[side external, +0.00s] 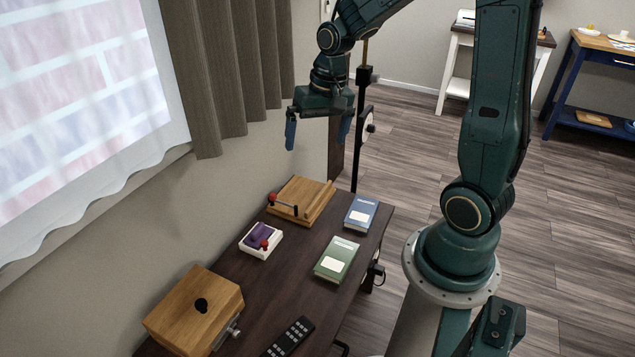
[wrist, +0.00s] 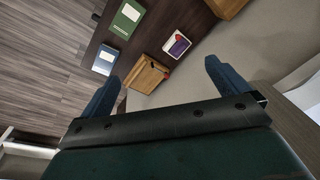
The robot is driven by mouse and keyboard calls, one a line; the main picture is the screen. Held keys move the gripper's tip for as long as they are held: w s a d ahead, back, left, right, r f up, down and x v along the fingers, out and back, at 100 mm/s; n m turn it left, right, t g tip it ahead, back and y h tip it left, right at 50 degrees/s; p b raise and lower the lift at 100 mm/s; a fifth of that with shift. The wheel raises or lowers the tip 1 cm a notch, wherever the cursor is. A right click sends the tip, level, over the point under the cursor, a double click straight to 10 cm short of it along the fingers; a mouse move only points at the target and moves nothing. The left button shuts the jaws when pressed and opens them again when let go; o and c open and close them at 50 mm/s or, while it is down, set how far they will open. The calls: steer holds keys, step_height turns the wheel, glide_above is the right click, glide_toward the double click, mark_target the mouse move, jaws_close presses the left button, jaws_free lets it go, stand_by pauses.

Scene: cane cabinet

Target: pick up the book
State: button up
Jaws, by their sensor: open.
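Two books lie flat on the dark cabinet top. The green book (side external: 337,259) has a pale label and lies near the middle of the right edge. The blue book (side external: 361,214) also has a pale label and lies at the far right corner. In the wrist view the green book (wrist: 127,19) is at the top and the blue book (wrist: 105,60) is below it, close to one finger. My gripper (side external: 318,135) is open and empty, high above the far end of the cabinet. It also shows in the wrist view (wrist: 162,88), with its blue fingers wide apart.
On the cabinet top (side external: 262,278) are a wooden tray (side external: 303,201) with a red-knobbed rod, a white box with a purple item (side external: 261,240), a wooden box (side external: 195,310) and a black remote (side external: 289,338). A curtain and wall stand to the left.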

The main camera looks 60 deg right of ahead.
steer(key=w+d+f+m+g+y, duration=0.15)
steer(key=d+f+m, duration=0.5)
steer(key=f, duration=0.85)
steer(key=s+d+f+m+y, duration=0.1)
steer(key=s+d+f+m, duration=0.1)
steer(key=f, duration=0.6)
steer(key=s+d+f+m+y, duration=0.1)
steer(key=s+d+f+m, duration=0.1)
steer(key=f, duration=0.6)
steer(key=shift+s+d+y, duration=0.35)
steer(key=shift+s+d, duration=0.35)
steer(key=shift+d, duration=0.05)
steer(key=shift+f, duration=0.2)
glide_above(338, 256)
steer(key=d, duration=0.2)
steer(key=shift+d+f, duration=0.2)
steer(key=shift+f, duration=3.6)
steer(key=shift+x, duration=2.65)
